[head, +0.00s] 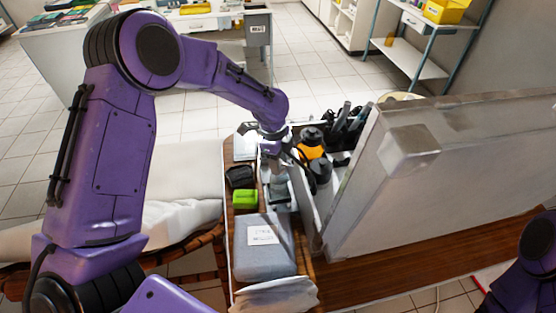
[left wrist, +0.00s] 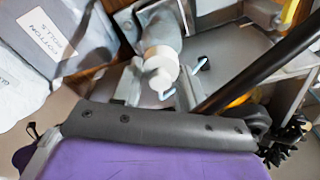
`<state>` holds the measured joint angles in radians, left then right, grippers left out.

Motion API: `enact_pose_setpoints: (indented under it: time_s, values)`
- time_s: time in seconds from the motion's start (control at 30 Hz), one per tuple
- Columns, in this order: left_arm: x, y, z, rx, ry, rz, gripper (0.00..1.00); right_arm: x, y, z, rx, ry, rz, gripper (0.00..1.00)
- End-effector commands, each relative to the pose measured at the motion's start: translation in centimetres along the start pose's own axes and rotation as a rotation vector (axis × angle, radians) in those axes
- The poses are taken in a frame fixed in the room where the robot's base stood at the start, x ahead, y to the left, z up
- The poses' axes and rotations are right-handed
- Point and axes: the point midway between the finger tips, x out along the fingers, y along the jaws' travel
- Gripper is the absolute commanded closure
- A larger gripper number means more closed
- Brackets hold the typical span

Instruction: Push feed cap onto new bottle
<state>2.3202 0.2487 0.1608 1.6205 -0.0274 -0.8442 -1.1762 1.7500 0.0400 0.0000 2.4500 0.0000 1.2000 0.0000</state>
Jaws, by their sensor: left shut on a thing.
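My left gripper (head: 275,145) reaches down into the open case from above. In the left wrist view its grey fingers (left wrist: 158,88) stand on either side of a white feed cap (left wrist: 157,78), shut on it. The cap is in line with the white neck of a greyish bottle (left wrist: 160,28), and the two look touching or nearly so; I cannot tell whether the cap is seated. A thin light-blue hooked tube end shows beside the cap. In the head view the bottle (head: 279,186) is small and partly hidden under the gripper. My right gripper is out of view.
A grey box with a white label (head: 265,246), a green box (head: 245,198) and a dark tray (head: 239,177) stand left of the bottle. Black and orange items (head: 311,142) stand behind a divider on the right. The raised case lid (head: 450,170) blocks the right side.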

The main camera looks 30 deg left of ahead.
Motion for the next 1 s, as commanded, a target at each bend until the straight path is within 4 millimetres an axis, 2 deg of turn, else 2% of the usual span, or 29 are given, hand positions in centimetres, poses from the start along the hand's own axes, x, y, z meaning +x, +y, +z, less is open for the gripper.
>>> enact_pose_setpoints:
  time_s: [0.07, 0.1, 0.17, 0.43, 0.53, 0.63, 0.8, 1.0]
  values:
    - [0.2, 0.1, 0.0, 0.0, 0.0, 0.002, 0.86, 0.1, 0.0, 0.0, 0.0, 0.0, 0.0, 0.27]
    - [0.2, 0.1, 0.0, 0.0, 0.0, 0.002, 0.48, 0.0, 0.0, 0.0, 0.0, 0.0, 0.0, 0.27]
    - [0.2, 0.1, 0.0, 0.0, 0.0, 0.002, 0.28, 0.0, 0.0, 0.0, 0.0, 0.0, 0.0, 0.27]
    - [0.1, 0.0, 0.0, 0.0, 0.0, 0.001, 0.28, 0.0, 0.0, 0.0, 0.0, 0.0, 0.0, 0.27]
    - [-0.7, -0.1, 0.0, 0.0, 0.001, -0.002, 0.28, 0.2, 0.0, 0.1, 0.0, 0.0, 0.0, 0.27]
    - [-2.5, -0.1, 0.0, -0.001, 0.002, -0.004, 0.28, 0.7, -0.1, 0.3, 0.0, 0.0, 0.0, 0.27]
    - [-6.7, -0.1, 0.0, 0.0, 0.002, -0.005, 0.28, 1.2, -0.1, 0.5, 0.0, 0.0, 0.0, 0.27]
    - [-9.9, 0.0, 0.1, 0.0, 0.0, 0.0, 0.28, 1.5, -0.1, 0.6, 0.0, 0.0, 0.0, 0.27]
